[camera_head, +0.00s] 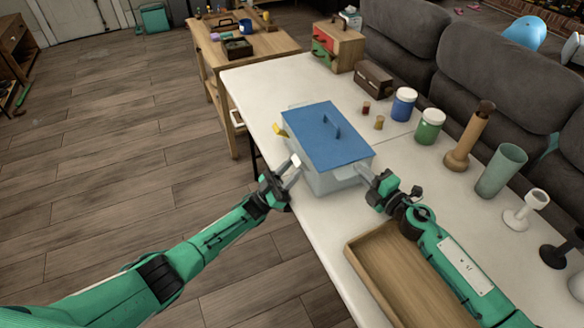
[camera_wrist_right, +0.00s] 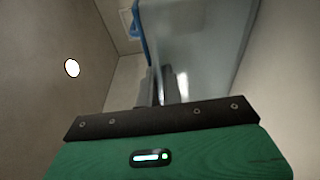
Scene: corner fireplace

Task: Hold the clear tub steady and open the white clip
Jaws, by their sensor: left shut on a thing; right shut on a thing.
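The clear tub (camera_head: 330,181) stands on the white table with a blue lid (camera_head: 325,134) on it. The lid has a small upright handle. The white clip (camera_head: 296,160) is at the tub's near left side. My left gripper (camera_head: 290,170) is at that side, shut on the white clip; its exact grip is small in view. My right gripper (camera_head: 368,175) is shut on the tub at its right end, near the handle there. The right wrist view shows its dark fingers (camera_wrist_right: 165,87) closed against the clear tub wall (camera_wrist_right: 195,50).
A yellow piece (camera_head: 279,129) sits at the tub's far left side. An empty wooden tray (camera_head: 352,253) lies under my right arm. Jars (camera_head: 403,104), (camera_head: 430,126) and vases (camera_head: 501,171) stand to the right.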

